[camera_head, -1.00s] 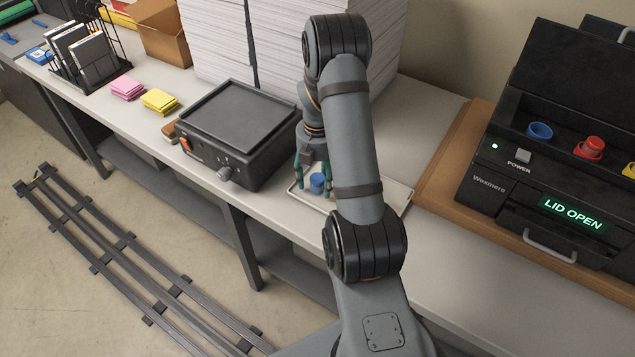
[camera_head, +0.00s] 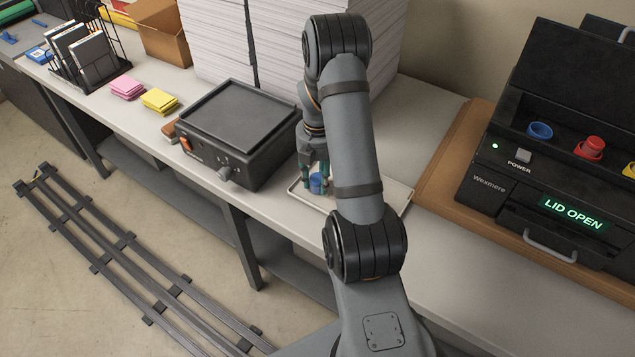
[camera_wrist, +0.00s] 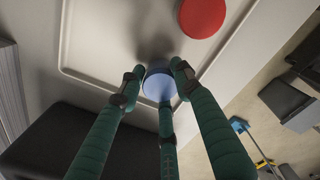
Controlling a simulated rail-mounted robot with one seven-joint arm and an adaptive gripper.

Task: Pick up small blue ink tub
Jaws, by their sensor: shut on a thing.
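The small blue ink tub (camera_head: 316,184) stands on a pale shallow tray (camera_head: 299,192) on the bench. In the wrist view the blue tub (camera_wrist: 159,84) sits between the tips of my gripper (camera_wrist: 157,88), whose green fingers are closed in around it from several sides. My gripper (camera_head: 316,178) also shows in the head view, pointing down at the tray and partly hidden by my arm. I cannot see a gap between the tub and the tray.
A red round tub (camera_wrist: 201,16) is near the blue one in the wrist view. A black flat-topped device (camera_head: 238,128) stands left of the tray. The black machine (camera_head: 560,150) reading LID OPEN is at right. Paper stacks (camera_head: 290,45) rise behind.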

